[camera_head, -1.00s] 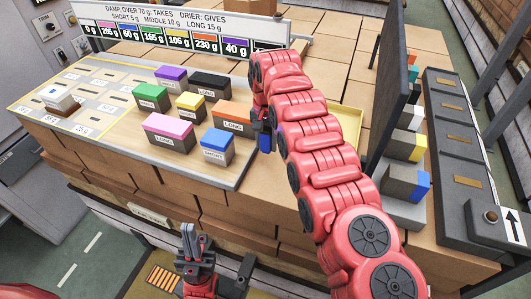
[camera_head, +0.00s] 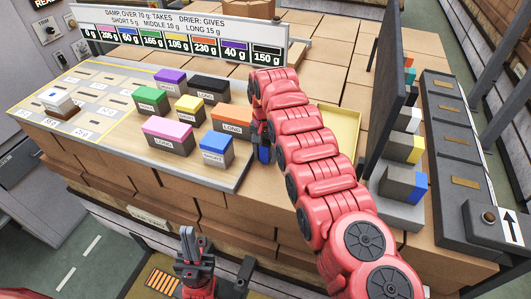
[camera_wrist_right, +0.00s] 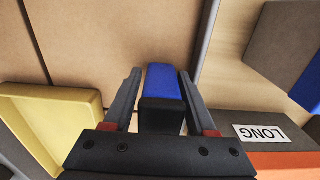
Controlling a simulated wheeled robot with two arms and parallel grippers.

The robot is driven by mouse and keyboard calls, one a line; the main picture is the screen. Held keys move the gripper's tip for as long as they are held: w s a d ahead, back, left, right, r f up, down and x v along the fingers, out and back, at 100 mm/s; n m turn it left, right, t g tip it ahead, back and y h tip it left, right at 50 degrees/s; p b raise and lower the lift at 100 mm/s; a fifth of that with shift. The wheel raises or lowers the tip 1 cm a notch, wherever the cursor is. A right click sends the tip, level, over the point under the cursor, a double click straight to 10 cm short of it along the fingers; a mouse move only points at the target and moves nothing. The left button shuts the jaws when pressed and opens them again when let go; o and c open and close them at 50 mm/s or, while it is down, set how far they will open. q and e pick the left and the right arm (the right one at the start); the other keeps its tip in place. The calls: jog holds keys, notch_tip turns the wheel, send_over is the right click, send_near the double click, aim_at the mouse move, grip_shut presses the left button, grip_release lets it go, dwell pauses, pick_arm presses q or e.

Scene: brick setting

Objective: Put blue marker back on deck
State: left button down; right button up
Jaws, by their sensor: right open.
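The blue marker (camera_wrist_right: 163,82), with a black lower part, lies between the two fingers of my right gripper (camera_wrist_right: 163,100) in the right wrist view. The fingers are open, one on each side of it. In the head view a bit of its blue (camera_head: 264,154) shows below my right gripper (camera_head: 260,135), just off the deck's right edge; my arm hides the rest. The deck (camera_head: 110,130) is a pale board holding several colour-topped blocks. My left gripper (camera_head: 190,240) is at the bottom, away from the deck, pointing up; its finger gap is unclear.
An orange LONG block (camera_head: 232,118) and a blue-topped SHORT block (camera_head: 217,149) stand near the deck's right edge. A yellow tray (camera_head: 340,122) lies behind my right arm. A dark upright panel (camera_head: 389,95) stands to the right. A weight sign (camera_head: 180,38) spans the back.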

jog(key=shift+r, duration=0.3)
notch_tip(320, 180, up, 8)
jog(key=p, duration=0.4)
jog(key=shift+r+p, duration=0.15)
jog(key=shift+p, duration=0.2)
notch_tip(320, 180, up, 4)
jog(key=p, duration=0.4)
jog(key=shift+f, duration=0.2)
jog(key=shift+f, duration=0.1)
jog(key=shift+s, duration=0.1)
